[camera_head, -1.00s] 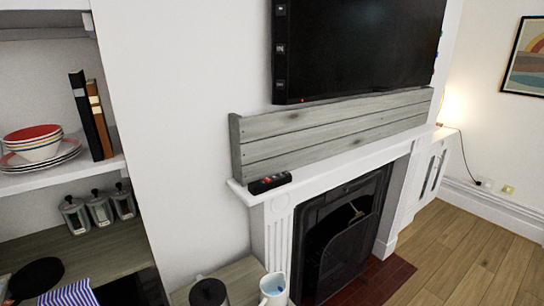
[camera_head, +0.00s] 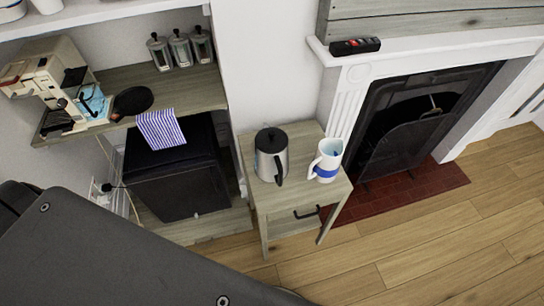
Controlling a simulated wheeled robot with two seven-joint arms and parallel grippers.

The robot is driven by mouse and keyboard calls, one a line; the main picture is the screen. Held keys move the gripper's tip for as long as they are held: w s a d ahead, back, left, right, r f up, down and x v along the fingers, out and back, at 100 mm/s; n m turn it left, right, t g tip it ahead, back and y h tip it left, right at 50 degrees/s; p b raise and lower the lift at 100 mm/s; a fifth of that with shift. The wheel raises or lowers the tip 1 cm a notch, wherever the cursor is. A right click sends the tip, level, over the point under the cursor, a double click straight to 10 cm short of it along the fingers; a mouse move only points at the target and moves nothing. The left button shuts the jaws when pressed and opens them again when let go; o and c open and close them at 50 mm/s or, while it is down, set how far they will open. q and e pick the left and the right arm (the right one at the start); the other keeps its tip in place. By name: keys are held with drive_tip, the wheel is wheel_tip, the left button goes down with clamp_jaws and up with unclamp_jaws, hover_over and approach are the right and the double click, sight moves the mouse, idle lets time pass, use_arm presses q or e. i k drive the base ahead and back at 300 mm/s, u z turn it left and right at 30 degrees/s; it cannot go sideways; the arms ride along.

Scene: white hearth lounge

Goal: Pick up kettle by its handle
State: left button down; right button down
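The kettle (camera_head: 266,163) is a silver cylinder with a black lid and a black handle. It stands upright on a small grey wooden side table (camera_head: 290,202), with its handle (camera_head: 281,169) toward the front right. A white and blue jug (camera_head: 327,161) stands just to its right on the same table, with a small gap between them. Neither of my grippers shows in the head view. A large dark grey part at the lower left is mine.
Left of the table is a shelf (camera_head: 204,92) with a coffee machine, black pan, striped cloth (camera_head: 161,129) and several jars. A black cabinet (camera_head: 176,180) stands below. The fireplace (camera_head: 415,125) is at right. Wooden floor (camera_head: 400,240) in front is open.

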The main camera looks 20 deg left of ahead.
sight(271, 168)
drive_tip(key=z, duration=1.95)
drive_tip(key=k, duration=1.45)
drive_tip(key=u, duration=0.15)
